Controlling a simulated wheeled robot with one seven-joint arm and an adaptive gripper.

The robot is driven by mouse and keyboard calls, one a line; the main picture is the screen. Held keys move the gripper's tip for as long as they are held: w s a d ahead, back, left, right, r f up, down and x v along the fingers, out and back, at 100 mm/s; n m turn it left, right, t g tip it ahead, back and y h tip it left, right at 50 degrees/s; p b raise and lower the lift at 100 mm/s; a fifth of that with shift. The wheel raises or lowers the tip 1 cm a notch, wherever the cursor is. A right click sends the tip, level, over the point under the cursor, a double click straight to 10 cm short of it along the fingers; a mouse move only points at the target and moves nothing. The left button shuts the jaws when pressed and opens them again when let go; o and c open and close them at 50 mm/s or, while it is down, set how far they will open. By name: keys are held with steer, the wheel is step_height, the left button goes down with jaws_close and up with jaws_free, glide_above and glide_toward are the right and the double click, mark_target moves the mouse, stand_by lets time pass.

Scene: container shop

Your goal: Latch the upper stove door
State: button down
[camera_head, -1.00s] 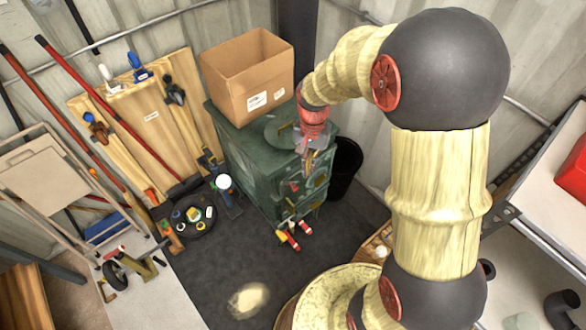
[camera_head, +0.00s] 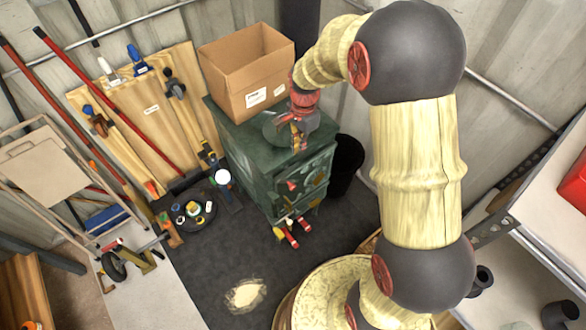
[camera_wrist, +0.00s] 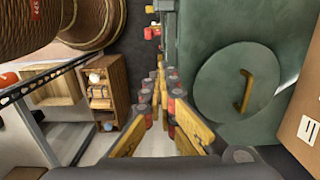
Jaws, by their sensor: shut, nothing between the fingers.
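The dark green stove (camera_head: 244,158) stands in the corner. Its upper door (camera_head: 316,171) is on the front face, seen steeply from above. The gap at its edge and its latch are too small to read, so I cannot tell whether it is latched. My gripper (camera_head: 298,146) points down over the front edge of the stove's top, above the door side. Its fingers are shut with nothing between them. In the wrist view my gripper (camera_wrist: 159,72) hangs beside the stove top (camera_wrist: 205,30), and the door face is hidden below the edge.
A cardboard box (camera_head: 250,75) sits on the stove top beside a round lid (camera_wrist: 237,83) with a yellow handle. A black bin (camera_head: 345,165) stands right of the stove. Red-handled items (camera_head: 290,236) show low at its front. Dark floor in front is mostly clear.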

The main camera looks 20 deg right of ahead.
steer(key=b, duration=0.3)
glide_toward(289, 182)
steer(key=d+f, duration=0.1)
steer(key=w+d+f, duration=0.1)
steer(key=d, duration=0.1)
steer(key=shift+d+f, duration=0.3)
steer(key=shift+d, duration=0.05)
steer(key=shift+s+a+f+b, duration=0.25)
steer(key=shift+a+f+b, duration=0.45)
steer(key=shift+a+f, duration=0.4)
steer(key=shift+s+a+f, duration=0.1)
steer(key=shift+a+f, duration=0.1)
steer(key=shift+a, duration=0.05)
steer(key=shift+a, duration=0.1)
steer(key=shift+s+a+p, duration=0.15)
steer(key=shift+a+p, duration=0.1)
steer(key=shift+p, duration=0.1)
steer(key=shift+a+f, duration=0.15)
steer(key=shift+a, duration=0.1)
